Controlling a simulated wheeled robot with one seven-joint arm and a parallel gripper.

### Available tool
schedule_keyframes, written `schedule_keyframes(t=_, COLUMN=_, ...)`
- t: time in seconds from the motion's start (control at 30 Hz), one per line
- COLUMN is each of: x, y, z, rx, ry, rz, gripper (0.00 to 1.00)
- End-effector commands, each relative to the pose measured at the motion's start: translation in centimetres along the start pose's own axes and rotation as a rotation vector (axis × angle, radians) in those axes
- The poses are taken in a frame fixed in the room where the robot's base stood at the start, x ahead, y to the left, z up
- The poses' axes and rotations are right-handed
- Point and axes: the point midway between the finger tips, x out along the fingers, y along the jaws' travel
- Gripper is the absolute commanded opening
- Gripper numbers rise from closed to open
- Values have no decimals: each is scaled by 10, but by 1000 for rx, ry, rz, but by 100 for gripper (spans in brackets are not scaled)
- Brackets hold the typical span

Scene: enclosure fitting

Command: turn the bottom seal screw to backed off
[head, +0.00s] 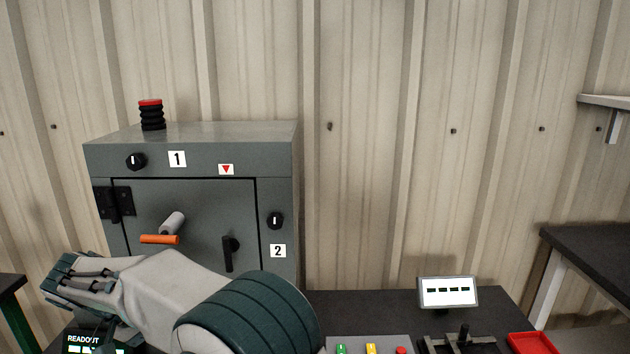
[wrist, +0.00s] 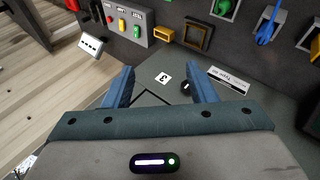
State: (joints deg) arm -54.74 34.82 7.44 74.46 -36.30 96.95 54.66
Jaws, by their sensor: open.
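The grey enclosure (head: 275,150) stands at the left in the head view, its door shut. A black screw knob beside label 1 is at its top (head: 136,161), and another above label 2 is at its right edge (head: 275,220). In the wrist view a small black knob (wrist: 186,88), beside label 3 (wrist: 163,78), is the bottom seal screw. The gripper is open and empty. My arm hides the enclosure's lower part in the head view.
A black door handle (head: 229,253) and an orange-ended lever (head: 160,239) stick out of the door. A stacked red-and-black piece (head: 151,114) stands on top. A button box (wrist: 122,22) and a small display (head: 447,292) stand on the dark bench.

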Motion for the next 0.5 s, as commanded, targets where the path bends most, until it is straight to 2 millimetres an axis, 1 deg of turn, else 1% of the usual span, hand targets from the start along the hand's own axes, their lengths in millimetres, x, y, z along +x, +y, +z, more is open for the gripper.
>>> schedule_keyframes(t=0.03, x=3, y=20, z=-4, rx=3, ry=-16, rz=-15, gripper=52)
schedule_keyframes(t=0.07, x=5, y=29, z=-5, rx=-1, ry=-26, rz=-26, gripper=52)
schedule_keyframes(t=0.17, x=16, y=67, z=-7, rx=-9, ry=-61, rz=-72, gripper=52)
schedule_keyframes(t=0.2, x=22, y=85, z=-7, rx=-10, ry=-76, rz=-95, gripper=52)
schedule_keyframes(t=0.27, x=31, y=114, z=-4, rx=-11, ry=-100, rz=-134, gripper=52)
schedule_keyframes(t=0.3, x=37, y=133, z=0, rx=-12, ry=-114, rz=-161, gripper=52)
schedule_keyframes(t=0.37, x=46, y=159, z=7, rx=-12, ry=-131, rz=-204, gripper=52)
schedule_keyframes(t=0.4, x=52, y=176, z=12, rx=-8, ry=-139, rz=-233, gripper=52)
schedule_keyframes(t=0.47, x=60, y=199, z=22, rx=-1, ry=-150, rz=-275, gripper=52)
schedule_keyframes(t=0.5, x=66, y=214, z=30, rx=6, ry=-156, rz=-304, gripper=52)
